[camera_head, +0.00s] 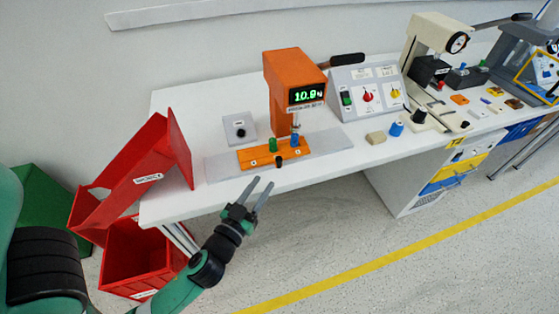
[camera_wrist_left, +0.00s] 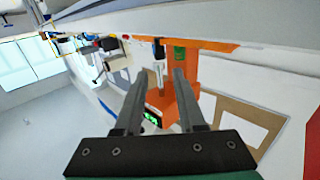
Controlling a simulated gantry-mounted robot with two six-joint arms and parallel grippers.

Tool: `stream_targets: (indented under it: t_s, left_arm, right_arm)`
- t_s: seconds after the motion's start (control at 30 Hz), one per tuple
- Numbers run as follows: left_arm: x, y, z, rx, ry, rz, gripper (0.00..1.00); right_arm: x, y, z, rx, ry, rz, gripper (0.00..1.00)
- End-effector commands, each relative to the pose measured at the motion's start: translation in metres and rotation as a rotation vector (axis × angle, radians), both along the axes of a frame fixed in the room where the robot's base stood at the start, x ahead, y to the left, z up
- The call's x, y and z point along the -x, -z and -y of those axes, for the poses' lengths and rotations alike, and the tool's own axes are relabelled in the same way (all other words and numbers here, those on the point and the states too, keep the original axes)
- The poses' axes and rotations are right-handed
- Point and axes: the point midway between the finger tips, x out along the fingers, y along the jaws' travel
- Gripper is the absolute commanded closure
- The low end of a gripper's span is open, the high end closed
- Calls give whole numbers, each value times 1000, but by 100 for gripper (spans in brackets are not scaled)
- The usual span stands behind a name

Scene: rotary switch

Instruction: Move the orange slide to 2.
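The orange slide (camera_head: 258,156) lies on a grey base plate (camera_head: 325,143) under the orange press (camera_head: 283,82). It carries a green peg (camera_head: 272,145), a blue peg (camera_head: 295,140) and a small black knob (camera_head: 279,160) at its front edge. Small labels on it are too small to read. My left gripper (camera_head: 263,183) is open and empty, in front of the table edge, near the knob and apart from it. In the left wrist view the open fingers (camera_wrist_left: 158,76) point toward the orange slide (camera_wrist_left: 215,46). My right gripper is out of view.
The press display (camera_head: 306,94) reads about 10.9. A control box (camera_head: 366,90) with red and yellow knobs stands to the right. A beige block (camera_head: 376,137) and a blue knob (camera_head: 396,129) lie on the table. Red bins (camera_head: 130,262) stand at left.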

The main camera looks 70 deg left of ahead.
Motion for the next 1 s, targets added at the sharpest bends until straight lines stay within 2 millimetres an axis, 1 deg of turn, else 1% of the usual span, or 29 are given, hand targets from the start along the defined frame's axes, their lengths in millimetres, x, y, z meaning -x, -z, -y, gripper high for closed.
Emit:
stream_targets:
  t_s: [0.1,0.23,0.4,0.5,0.63,0.87,1.0]
  left_arm:
    - [-15,-5,-15,-1,-6,4,61]
    - [-39,-6,-34,-1,-5,6,61]
    - [-66,-3,-56,-1,-2,4,61]
    - [-76,-2,-64,-1,-1,3,61]
    - [-82,-2,-69,0,0,4,61]
    - [-83,-1,-69,0,0,3,61]
    - [-82,-1,-69,0,0,3,86]
  right_arm:
    - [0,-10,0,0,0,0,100]
    - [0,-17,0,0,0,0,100]
    - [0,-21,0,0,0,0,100]
    - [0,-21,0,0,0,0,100]
    - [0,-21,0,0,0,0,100]
    - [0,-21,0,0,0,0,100]
    - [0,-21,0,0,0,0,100]
